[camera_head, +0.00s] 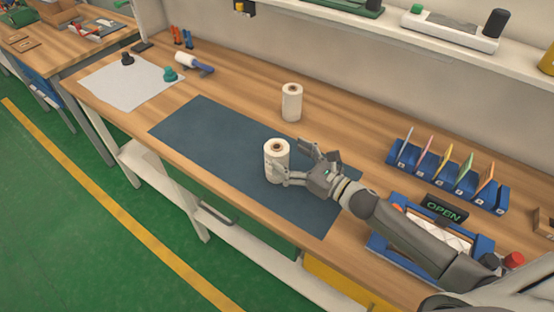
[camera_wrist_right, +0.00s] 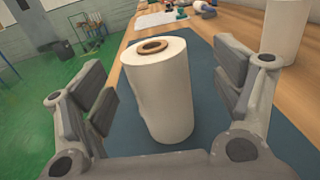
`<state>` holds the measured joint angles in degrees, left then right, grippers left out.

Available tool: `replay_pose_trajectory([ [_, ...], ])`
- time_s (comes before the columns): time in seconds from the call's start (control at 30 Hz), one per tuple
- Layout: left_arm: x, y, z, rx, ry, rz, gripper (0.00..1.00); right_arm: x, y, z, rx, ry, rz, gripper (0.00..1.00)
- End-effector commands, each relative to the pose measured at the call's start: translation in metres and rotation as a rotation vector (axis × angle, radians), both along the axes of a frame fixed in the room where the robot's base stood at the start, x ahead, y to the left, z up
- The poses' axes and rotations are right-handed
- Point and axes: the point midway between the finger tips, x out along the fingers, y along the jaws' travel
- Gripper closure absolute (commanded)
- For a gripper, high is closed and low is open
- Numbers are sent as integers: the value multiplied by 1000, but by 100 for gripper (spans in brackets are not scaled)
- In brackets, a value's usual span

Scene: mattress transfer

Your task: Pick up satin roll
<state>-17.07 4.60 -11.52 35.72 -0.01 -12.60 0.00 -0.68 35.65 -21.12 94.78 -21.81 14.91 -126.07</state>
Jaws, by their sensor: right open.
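A white roll (camera_head: 276,163) with a brown core stands upright on the dark blue mat (camera_head: 195,131). My right gripper (camera_head: 296,166) is at the roll, coming from the right. In the right wrist view the roll (camera_wrist_right: 158,92) stands between the two open fingers of the right gripper (camera_wrist_right: 165,90), with gaps showing on both sides. A second white roll (camera_head: 291,103) stands upright on the wooden bench behind the mat. Part of it shows at the upper right of the right wrist view (camera_wrist_right: 268,30). I cannot tell which roll is satin. My left gripper is not in view.
A blue rack (camera_head: 440,178) with coloured cards and a blue tray (camera_head: 392,258) by an OPEN sign (camera_head: 444,208) stand at the right. A white sheet (camera_head: 125,82) and small tools lie at the left. The mat's left part is clear.

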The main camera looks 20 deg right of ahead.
Motion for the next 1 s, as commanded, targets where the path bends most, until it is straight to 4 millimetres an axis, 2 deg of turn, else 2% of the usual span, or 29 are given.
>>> replay_pose_trajectory([
  [0.03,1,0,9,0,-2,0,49,6,6,6,2,-2,0,15],
  [0.13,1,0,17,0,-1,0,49,16,15,7,4,-2,0,15],
  [0.3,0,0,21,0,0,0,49,31,25,3,3,-1,-1,15],
  [0.63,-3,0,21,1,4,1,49,34,28,1,1,-1,1,15],
  [1.0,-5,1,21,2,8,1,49,34,27,1,1,-1,1,61],
])
